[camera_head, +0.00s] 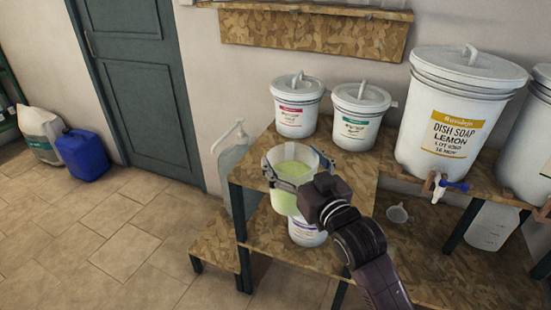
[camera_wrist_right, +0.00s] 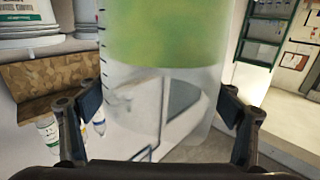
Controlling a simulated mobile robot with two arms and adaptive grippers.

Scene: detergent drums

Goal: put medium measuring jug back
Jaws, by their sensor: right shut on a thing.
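A clear measuring jug (camera_head: 292,155) with pale green content is held upright by my right gripper (camera_head: 290,182), above the left part of the wooden bench. In the right wrist view the jug (camera_wrist_right: 155,95) fills the middle, with dark scale marks on its left side. The fingers of my right gripper (camera_wrist_right: 160,118) stand on both sides of it. A larger translucent jug (camera_head: 490,228) with marks stands low at the right, and a small clear cup (camera_head: 398,213) is on the lower shelf. My left gripper is in neither view.
Two small white lidded tubs (camera_head: 297,108) (camera_head: 360,118) stand at the back of the bench (camera_head: 340,158). A large dish soap drum (camera_head: 455,120) with a blue tap stands right. A white tub (camera_head: 306,231) is below the jug. A pump bottle (camera_head: 231,170) stands left.

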